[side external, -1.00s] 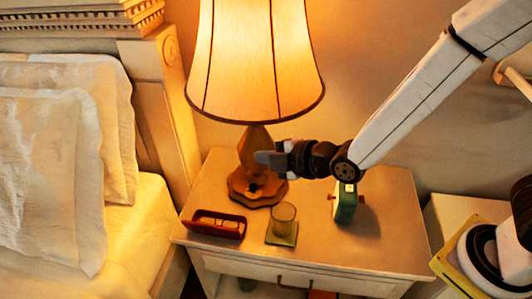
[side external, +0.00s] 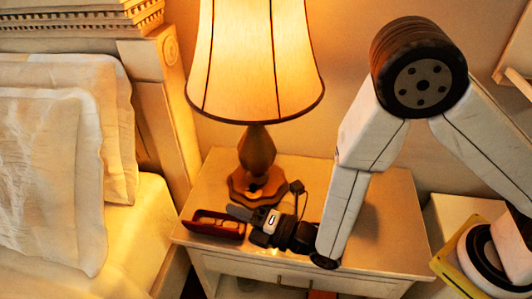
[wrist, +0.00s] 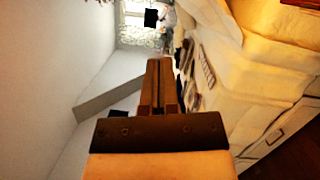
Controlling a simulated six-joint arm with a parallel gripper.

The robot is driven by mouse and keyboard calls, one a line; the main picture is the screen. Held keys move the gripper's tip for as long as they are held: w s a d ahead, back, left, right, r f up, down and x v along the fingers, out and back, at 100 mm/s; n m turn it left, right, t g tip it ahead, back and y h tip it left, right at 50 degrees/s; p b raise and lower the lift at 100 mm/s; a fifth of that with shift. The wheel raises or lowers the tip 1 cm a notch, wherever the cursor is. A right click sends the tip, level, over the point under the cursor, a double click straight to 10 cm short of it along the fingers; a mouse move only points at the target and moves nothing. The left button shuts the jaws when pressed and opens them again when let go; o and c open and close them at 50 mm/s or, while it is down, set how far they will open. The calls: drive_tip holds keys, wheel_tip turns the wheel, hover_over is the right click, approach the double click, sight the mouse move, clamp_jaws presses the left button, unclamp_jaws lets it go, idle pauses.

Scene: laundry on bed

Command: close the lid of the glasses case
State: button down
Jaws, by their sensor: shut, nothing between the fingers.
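The dark red glasses case (side external: 213,233) lies open near the front left corner of the nightstand in the side view. A pale outline like glasses shows inside it. My gripper (side external: 232,211) is low over the nightstand with its fingers shut and empty. Its tips point left and are near the upper right end of the case. I cannot tell whether they touch it. In the wrist view the shut fingers (wrist: 158,85) fill the middle, and I cannot make out the case there.
The lamp (side external: 257,155) stands behind my gripper on the nightstand (side external: 390,215). The small glass and the green clock seen earlier are hidden behind my arm and gripper. The bed (side external: 130,235) is at the left. The nightstand's right side looks clear.

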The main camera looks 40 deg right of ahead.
sight(214, 233)
wheel_tip(214, 233, down, 22)
drive_tip(key=shift+f, duration=0.2)
drive_tip(key=shift+w, duration=0.1)
drive_tip(key=shift+w+a+r, duration=0.3)
drive_tip(key=shift+w+a, duration=0.1)
drive_tip(key=shift+w, duration=1.45)
drive_tip(key=shift+w+a+r, duration=0.3)
drive_tip(key=shift+w+a, duration=0.1)
drive_tip(key=shift+w, duration=1.4)
drive_tip(key=shift+w+a+r, duration=0.3)
drive_tip(key=shift+w+a, duration=0.1)
drive_tip(key=shift+w, duration=1.45)
